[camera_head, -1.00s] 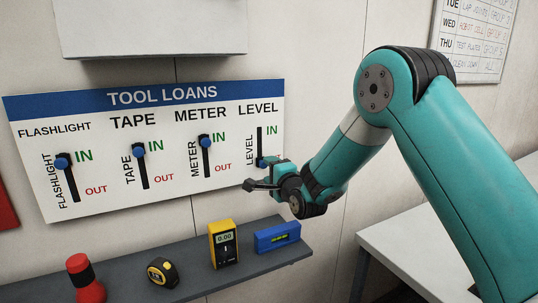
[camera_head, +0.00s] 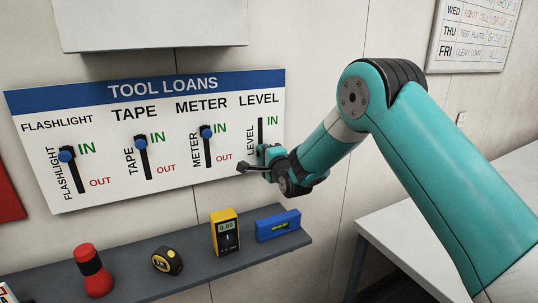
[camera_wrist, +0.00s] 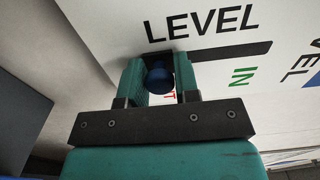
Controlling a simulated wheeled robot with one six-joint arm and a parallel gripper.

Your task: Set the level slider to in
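The level slider on the white TOOL LOANS board (camera_head: 220,158) has a black vertical slot (camera_head: 260,128), with a green IN at its upper end. Its blue knob (camera_wrist: 158,76) shows in the wrist view at the slot's end away from IN, beside a partly hidden red label. My gripper (camera_head: 256,160) is at the lower part of this slot and hides the knob in the head view. In the wrist view my two teal fingers (camera_wrist: 160,82) stand on either side of the knob, close to it. I cannot tell whether both fingers press on it.
The flashlight (camera_head: 66,155), tape (camera_head: 140,142) and meter (camera_head: 206,132) knobs sit toward IN. Below, a grey shelf (camera_head: 200,262) holds a red flashlight (camera_head: 92,270), a tape measure (camera_head: 167,261), a yellow meter (camera_head: 225,232) and a blue level (camera_head: 278,225). A white table (camera_head: 400,235) stands right.

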